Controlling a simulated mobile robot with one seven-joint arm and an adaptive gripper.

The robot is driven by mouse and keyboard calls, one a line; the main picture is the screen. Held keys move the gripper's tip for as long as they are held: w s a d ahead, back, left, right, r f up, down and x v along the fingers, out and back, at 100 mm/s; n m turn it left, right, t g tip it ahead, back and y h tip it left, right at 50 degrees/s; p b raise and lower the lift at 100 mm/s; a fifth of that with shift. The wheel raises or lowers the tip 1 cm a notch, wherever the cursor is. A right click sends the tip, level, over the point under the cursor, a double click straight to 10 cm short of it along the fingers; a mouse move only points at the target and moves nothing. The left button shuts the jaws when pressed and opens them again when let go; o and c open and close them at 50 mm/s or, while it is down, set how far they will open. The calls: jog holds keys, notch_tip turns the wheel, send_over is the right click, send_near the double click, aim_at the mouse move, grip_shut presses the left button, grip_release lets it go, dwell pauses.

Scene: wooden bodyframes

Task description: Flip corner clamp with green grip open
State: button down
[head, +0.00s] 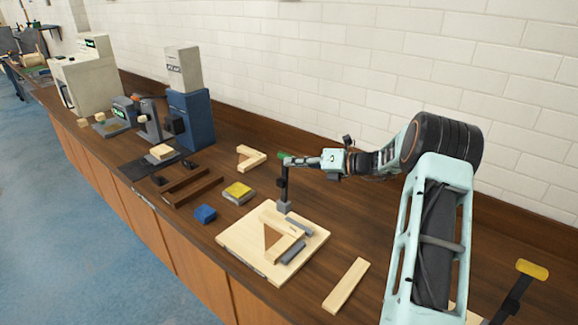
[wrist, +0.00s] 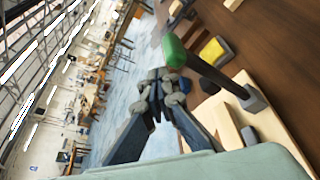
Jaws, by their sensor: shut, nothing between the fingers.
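The corner clamp with the green grip stands on the light wooden board (head: 235,237). Its grey base (head: 284,207) is at the board's back corner and its dark lever (head: 283,185) points up. The green grip (head: 282,155) is at the top of the lever. In the wrist view the green grip (wrist: 174,50) is close beside my fingertips, with the lever running down to its base (wrist: 254,101). My gripper (head: 290,161) is shut and empty at the height of the grip; the wrist view also shows its fingers (wrist: 160,84). Whether they touch the grip I cannot tell.
Wooden bars (head: 285,246) and grey blocks lie on the board. A loose bar (head: 346,285) lies right of it. A blue block (head: 205,214) and a yellow-topped block (head: 238,192) lie left. A yellow-gripped lever (head: 531,270) stands at the lower right. A wall runs behind the bench.

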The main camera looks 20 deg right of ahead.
jog(key=shift+w+d+r+m, duration=0.1)
jog(key=shift+w+d+m, duration=0.1)
jog(key=shift+w+d, duration=0.45)
jog(key=shift+w+d+r+m, duration=0.1)
jog(key=shift+w+d+m, duration=0.2)
jog(key=shift+d, duration=0.8)
jog(key=v, duration=1.1)
jog(key=shift+s+f+y, duration=0.25)
jog(key=shift+s+y, duration=0.05)
jog(key=shift+s, duration=0.1)
jog(key=shift+s+f, duration=0.1)
